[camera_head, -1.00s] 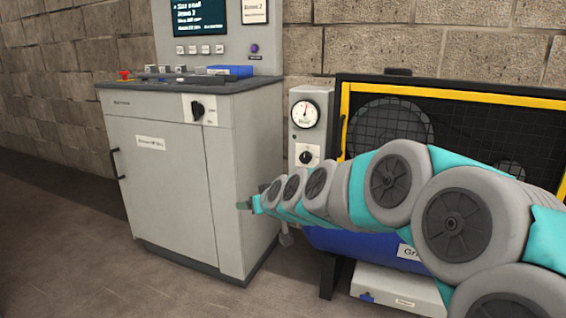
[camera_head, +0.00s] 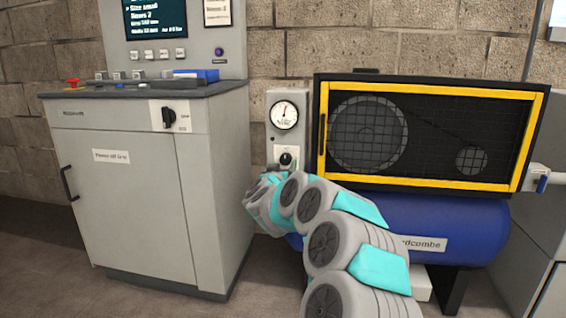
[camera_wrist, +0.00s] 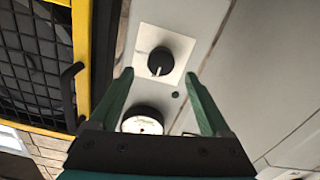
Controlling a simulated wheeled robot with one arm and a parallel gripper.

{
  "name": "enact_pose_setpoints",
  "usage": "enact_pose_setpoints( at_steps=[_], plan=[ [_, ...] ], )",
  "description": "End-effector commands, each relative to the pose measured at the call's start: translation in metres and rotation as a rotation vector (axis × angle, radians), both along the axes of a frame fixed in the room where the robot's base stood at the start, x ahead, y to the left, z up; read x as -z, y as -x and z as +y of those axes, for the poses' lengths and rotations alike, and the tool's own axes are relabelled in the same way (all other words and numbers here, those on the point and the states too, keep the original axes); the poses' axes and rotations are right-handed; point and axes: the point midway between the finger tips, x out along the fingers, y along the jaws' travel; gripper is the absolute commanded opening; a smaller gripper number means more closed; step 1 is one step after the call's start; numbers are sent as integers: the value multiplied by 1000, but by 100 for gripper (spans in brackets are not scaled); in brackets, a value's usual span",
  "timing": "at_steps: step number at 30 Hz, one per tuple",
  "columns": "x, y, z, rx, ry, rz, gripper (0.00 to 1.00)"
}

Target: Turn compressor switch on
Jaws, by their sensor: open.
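The compressor (camera_head: 455,222) has a blue tank and a yellow-framed guard. Its switch, a black round knob (camera_head: 286,159) on a white plate, sits below the gauge on a grey box left of the guard. The knob also shows in the wrist view (camera_wrist: 159,61), with a white mark pointing down in that picture. My gripper (camera_wrist: 159,75) is open and empty, its two green fingers spread left and right of the knob's line. The knob lies just beyond the fingertips; I see no contact. In the head view my arm hides the gripper's fingers, just below the switch.
A round gauge (camera_head: 284,115) is above the knob; it also shows between my fingers in the wrist view (camera_wrist: 143,124). A grey control cabinet (camera_head: 140,190) with another black rotary switch (camera_head: 168,117) stands left. The guard's black handle (camera_wrist: 70,88) is near my gripper.

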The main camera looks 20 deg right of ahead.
Motion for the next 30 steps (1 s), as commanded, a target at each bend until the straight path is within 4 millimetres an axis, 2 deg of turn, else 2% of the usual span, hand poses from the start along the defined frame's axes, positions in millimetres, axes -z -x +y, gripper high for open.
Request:
enact_pose_setpoints(
  at_steps=[6,12,26,30],
  plan=[
    [1,-23,-15,0,1,0,82],
    [0,-37,-24,-3,-1,0,82],
    [0,-43,-28,-4,-1,1,82],
    [0,-43,-28,-4,-1,1,67]
  ],
)
